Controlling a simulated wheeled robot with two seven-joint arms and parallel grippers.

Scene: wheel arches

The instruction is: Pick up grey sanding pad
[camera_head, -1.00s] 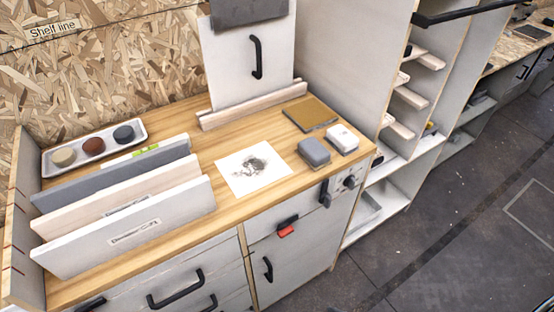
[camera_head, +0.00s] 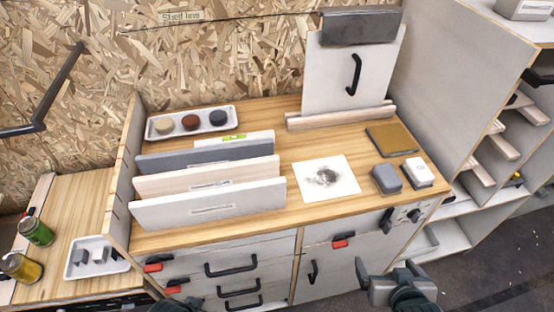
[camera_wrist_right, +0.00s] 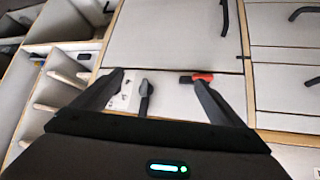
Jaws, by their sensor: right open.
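The grey sanding pad (camera_head: 386,178) lies on the wooden worktop (camera_head: 240,226) near its right front, just left of a white pad (camera_head: 418,173). My right gripper (camera_head: 390,274) is low at the front of the cabinet, below the worktop edge and apart from the pad. In the right wrist view its two fingers (camera_wrist_right: 160,80) are spread with nothing between them, facing the cabinet front with its black knob. The sanding pad is not in the wrist view. My left gripper is not in view.
A brown sheet (camera_head: 392,140) and a smudged white sheet (camera_head: 325,178) lie near the pads. Upright panels (camera_head: 208,203) stand at the left. A tray of three round pads (camera_head: 193,122) is behind them. A white board (camera_head: 335,75) stands at the back.

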